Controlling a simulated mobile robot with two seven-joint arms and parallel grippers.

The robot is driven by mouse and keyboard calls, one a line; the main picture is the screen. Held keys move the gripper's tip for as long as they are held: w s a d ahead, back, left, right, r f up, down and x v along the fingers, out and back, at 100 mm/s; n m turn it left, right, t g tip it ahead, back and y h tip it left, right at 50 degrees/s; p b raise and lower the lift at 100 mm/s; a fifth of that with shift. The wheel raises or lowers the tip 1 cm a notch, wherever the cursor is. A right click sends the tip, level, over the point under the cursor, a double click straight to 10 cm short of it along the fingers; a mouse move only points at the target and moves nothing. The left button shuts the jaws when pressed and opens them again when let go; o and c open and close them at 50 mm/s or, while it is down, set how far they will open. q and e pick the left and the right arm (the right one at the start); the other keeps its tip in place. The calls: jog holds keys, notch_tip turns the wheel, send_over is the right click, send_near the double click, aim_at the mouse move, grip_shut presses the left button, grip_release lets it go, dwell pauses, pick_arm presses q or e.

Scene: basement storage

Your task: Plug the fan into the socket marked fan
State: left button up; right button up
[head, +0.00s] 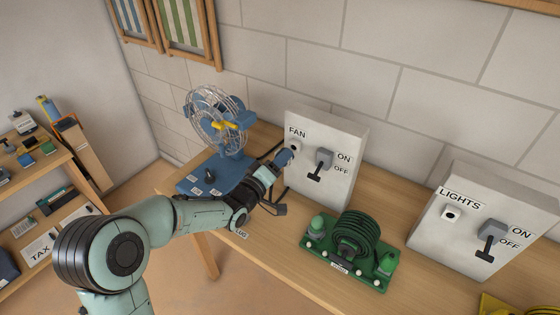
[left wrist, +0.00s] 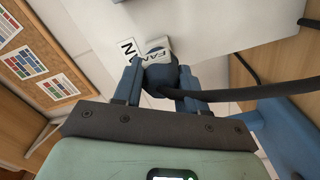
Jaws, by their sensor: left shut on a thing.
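The blue desk fan (head: 215,125) with a wire cage stands on the table at the back. My left gripper (head: 284,157) is shut on the blue plug, which shows in the left wrist view (left wrist: 160,76) between the two fingers, with a white FAN tag and a dark cord running right. The gripper holds the plug at the socket (head: 293,147) under the FAN label on the white box (head: 335,125). The plug and gripper cover much of this socket, and I cannot tell how far in the plug is. My right gripper is not in view.
The FAN box has a switch (head: 322,158) with its black lever down. A green cord reel (head: 352,240) stands in front of it. The LIGHTS box (head: 480,225) with an empty-looking socket (head: 451,214) is at the right. Shelves (head: 50,175) stand at the left.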

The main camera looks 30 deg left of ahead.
pick_arm(q)
jog(key=shift+b, duration=0.5)
dwell(1.1)
jog(key=shift+w+d, duration=0.15)
jog(key=shift+w, duration=1.3)
jog(key=o, duration=1.2)
jog(key=shift+o, duration=0.2)
jog(key=s+a+b, duration=0.1)
jog(key=s, duration=1.2)
jog(key=shift+s, duration=0.2)
